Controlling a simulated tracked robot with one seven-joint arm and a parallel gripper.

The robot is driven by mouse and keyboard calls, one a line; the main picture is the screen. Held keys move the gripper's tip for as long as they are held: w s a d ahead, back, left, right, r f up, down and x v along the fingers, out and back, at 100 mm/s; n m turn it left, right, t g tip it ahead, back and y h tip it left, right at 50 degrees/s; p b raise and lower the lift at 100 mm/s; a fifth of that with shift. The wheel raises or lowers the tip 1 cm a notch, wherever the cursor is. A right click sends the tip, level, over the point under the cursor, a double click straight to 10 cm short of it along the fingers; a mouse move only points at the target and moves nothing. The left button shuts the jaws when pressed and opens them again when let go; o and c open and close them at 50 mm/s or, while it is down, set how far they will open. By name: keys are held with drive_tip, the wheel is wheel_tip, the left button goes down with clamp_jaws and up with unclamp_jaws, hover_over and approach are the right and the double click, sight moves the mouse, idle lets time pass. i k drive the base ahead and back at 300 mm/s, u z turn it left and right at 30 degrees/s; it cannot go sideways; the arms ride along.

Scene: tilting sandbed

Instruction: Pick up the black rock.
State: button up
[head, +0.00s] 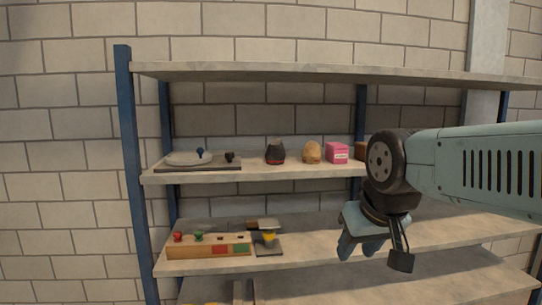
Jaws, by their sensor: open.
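A dark, rounded lump with a reddish lower part (275,152) stands on the middle shelf, left of a tan rock; it looks like the black rock, though it is small in the picture. My gripper (368,246) hangs at the right, fingers pointing down, in front of the shelves and lower in the picture than the dark lump. It is open, and I see nothing between its fingers. It is apart from the dark lump, which is in clear view.
A tan rock (312,152) and a pink box (337,153) stand right of the dark lump. A tray (198,168) with a pale dish is at left. A wooden block with coloured pieces (208,250) is on the shelf below. The top shelf board (300,72) runs above; blue posts (131,170) flank.

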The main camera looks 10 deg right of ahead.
sight(276, 155)
drive_tip(key=u, duration=0.6)
drive_tip(key=i, duration=0.1)
drive_tip(key=z, duration=2.7)
drive_tip(key=k, duration=0.9)
drive_tip(key=u, duration=0.9)
drive_tip(key=i, duration=1)
drive_tip(key=u, duration=0.1)
